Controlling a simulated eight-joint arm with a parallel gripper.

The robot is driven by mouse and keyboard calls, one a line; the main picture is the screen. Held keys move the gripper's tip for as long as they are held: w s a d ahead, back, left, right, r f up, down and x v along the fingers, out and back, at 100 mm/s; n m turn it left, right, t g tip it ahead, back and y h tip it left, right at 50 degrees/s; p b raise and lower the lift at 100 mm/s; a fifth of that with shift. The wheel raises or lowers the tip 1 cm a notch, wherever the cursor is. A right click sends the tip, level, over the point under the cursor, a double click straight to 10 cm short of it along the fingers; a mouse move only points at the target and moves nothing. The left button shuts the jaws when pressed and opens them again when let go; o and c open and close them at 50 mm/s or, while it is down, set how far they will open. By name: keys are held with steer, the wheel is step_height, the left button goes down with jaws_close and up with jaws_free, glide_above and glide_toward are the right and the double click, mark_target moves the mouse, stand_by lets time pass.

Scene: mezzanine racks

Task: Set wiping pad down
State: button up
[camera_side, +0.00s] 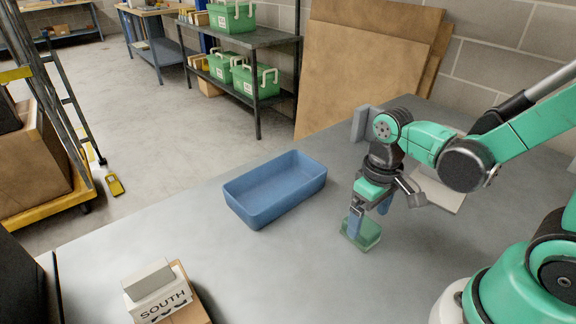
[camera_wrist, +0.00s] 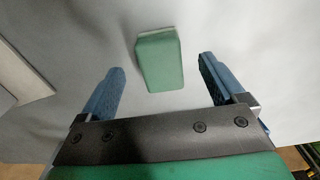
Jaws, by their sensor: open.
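The wiping pad (camera_side: 367,236) is a green block lying on the grey table, just below my gripper (camera_side: 368,218) in the side view. In the wrist view the pad (camera_wrist: 160,60) lies ahead of the gap between my two blue fingers. My gripper (camera_wrist: 160,85) is open, with bare space between each finger and the pad. In the side view one finger partly hides the pad.
An empty blue bin (camera_side: 275,188) stands on the table left of my gripper. A box marked SOUTH (camera_side: 160,300) is at the near left edge. A pale flat object (camera_side: 440,190) lies behind my gripper. The table between bin and box is clear.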

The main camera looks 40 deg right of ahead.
mark_target(347, 217)
steer(key=w+a+r+t, duration=0.1)
steer(key=w+r+t, duration=0.2)
steer(key=r+t, duration=0.4)
step_height(347, 217, up, 3)
steer(key=shift+w+f, duration=0.2)
steer(key=shift+w, duration=0.1)
